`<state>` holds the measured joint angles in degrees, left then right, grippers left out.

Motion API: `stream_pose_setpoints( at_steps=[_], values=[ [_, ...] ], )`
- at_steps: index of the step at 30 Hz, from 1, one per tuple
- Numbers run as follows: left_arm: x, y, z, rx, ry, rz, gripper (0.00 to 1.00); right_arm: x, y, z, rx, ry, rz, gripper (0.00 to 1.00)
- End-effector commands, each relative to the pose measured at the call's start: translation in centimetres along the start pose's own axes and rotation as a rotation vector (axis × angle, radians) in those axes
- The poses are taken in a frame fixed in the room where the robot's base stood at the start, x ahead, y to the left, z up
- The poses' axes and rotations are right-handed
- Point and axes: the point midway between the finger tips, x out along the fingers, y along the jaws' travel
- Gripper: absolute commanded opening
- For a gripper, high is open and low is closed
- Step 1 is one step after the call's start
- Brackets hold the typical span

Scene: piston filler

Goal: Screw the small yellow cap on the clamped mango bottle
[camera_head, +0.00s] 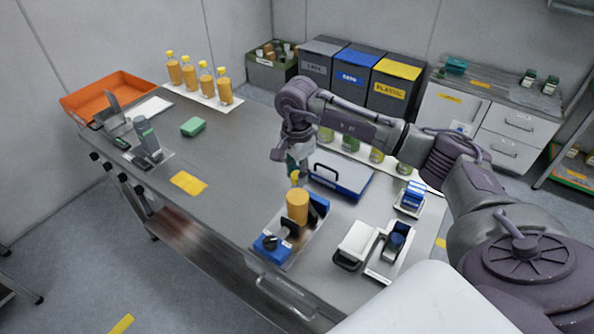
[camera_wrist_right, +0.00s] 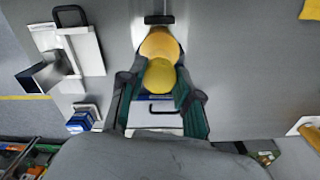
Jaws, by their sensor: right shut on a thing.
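The orange mango bottle (camera_head: 297,207) stands upright in a blue clamp fixture (camera_head: 272,245) at the front of the table. My right gripper (camera_head: 297,170) reaches down from above, right over the bottle. It is shut on the small yellow cap (camera_head: 295,181), which is at the bottle's neck. In the right wrist view, the round yellow cap (camera_wrist_right: 160,76) lies between the two green-padded fingers, with the orange bottle (camera_wrist_right: 160,43) just behind it. I cannot tell whether the cap touches the neck or how its threads sit. My left gripper is not in view.
A blue-grey case (camera_head: 342,176) lies right behind the clamped bottle. A white device (camera_head: 356,244) and a small stand (camera_head: 391,248) are to its right. Several capped bottles (camera_head: 206,82) stand at the back left, near an orange tray (camera_head: 104,94).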

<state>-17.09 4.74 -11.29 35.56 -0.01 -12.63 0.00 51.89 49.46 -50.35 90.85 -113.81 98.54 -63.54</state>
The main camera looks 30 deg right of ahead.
Motion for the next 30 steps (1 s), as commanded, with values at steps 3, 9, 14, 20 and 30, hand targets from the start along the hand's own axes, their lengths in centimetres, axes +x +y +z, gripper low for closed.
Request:
stream_pose_setpoints(
  at_steps=[3, 9, 14, 20, 30],
  values=[
    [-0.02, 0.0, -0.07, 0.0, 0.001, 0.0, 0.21, -0.04, -0.01, -0.02, 0.001, 0.0, 0.0, 0.23],
    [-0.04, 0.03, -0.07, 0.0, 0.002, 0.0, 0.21, -0.05, 0.0, -0.01, 0.0, 0.0, 0.0, 0.23],
    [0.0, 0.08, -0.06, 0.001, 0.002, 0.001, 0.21, -0.04, 0.0, -0.01, 0.0, 0.0, 0.0, 0.23],
    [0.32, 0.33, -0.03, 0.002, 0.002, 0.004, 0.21, 0.0, 0.0, -0.05, 0.0, 0.001, -0.001, 0.23],
    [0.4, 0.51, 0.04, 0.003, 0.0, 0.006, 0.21, -0.06, 0.05, -0.05, 0.0, 0.0, 0.0, 0.23]
  ],
)
